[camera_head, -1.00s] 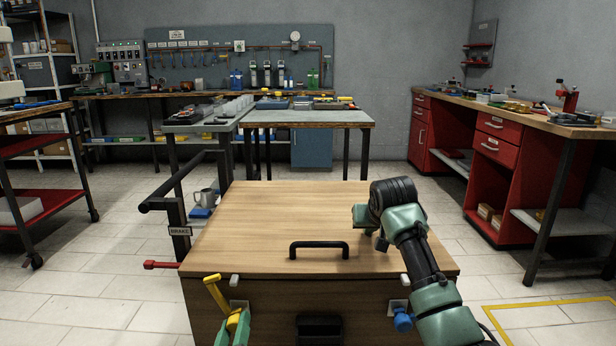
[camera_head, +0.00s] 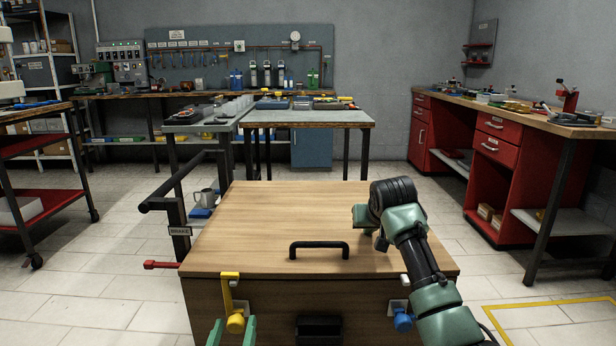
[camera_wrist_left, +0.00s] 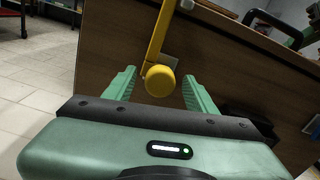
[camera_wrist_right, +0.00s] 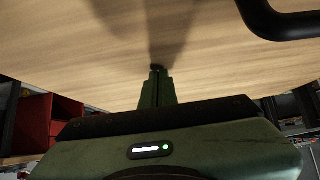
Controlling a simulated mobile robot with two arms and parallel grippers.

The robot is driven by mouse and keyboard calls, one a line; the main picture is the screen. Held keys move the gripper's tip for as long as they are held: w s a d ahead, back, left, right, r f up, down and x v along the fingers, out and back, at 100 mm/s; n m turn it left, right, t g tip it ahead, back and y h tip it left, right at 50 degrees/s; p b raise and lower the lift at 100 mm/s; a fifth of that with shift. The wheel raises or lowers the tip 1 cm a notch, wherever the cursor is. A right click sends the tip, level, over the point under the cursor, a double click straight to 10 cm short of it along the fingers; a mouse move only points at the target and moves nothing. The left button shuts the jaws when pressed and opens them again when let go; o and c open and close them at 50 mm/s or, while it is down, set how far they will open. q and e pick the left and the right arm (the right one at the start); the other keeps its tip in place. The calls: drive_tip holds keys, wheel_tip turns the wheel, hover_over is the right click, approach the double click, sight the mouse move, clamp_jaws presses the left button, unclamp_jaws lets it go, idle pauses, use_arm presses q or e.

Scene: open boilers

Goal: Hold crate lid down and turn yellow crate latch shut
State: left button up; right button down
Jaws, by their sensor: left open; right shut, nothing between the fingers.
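The wooden crate lid (camera_head: 300,210) lies flat on the crate (camera_head: 270,300). The yellow latch (camera_head: 229,290) on the crate's front left stands upright, with its top end over the lid's front edge and its round knob below; it also shows in the left wrist view (camera_wrist_left: 160,80). My left gripper (camera_head: 232,333) is open in front of the knob, its fingers apart on either side and not closed on it. My right gripper (camera_head: 381,240) is shut and empty, pointing down at the lid's right side; its tips appear to touch the lid in the right wrist view (camera_wrist_right: 158,70).
A black handle (camera_head: 319,246) stands on the lid. A red lever (camera_head: 160,265) sticks out left of the crate. A workbench (camera_head: 310,118) stands behind.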

use_arm(q)
drive_tip(key=s, duration=0.9)
drive_tip(key=shift+s, duration=0.25)
use_arm(e)
drive_tip(key=shift+f, duration=0.15)
use_arm(q)
wheel_tip(320, 180, up, 10)
drive_tip(key=p, duration=1)
drive_tip(key=shift+r, duration=0.2)
use_arm(e)
wheel_tip(320, 180, up, 9)
use_arm(q)
drive_tip(key=shift+f, duration=0.1)
